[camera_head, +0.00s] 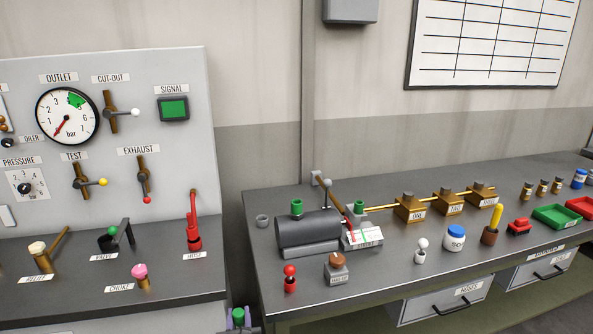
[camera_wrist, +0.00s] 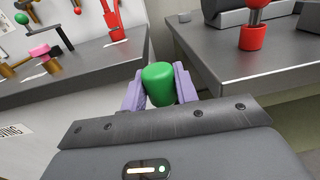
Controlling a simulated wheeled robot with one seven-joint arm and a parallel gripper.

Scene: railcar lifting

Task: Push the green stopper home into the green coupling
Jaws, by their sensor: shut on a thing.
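My gripper (camera_wrist: 158,82) has pale purple fingers, shut on the green stopper (camera_wrist: 158,88), a tapered plug. In the head view my gripper (camera_head: 239,319) is at the bottom edge, in front of the gap between panel bench and workbench, with the green stopper (camera_head: 239,314) between its fingers. On the workbench, a green fitting (camera_head: 297,207) stands on top of the dark tank (camera_head: 307,231). Another green fitting (camera_head: 358,206) stands just right of the tank. I cannot tell which is the green coupling. Both are well away from the stopper.
A red-knobbed lever (camera_head: 290,276) and a brown knob (camera_head: 336,265) stand near the workbench's front left. A lever (camera_head: 335,203) leans behind the tank. Brass blocks (camera_head: 410,208) lie to the right. The panel bench (camera_head: 110,275) at left holds several handles, including a red one (camera_head: 193,228).

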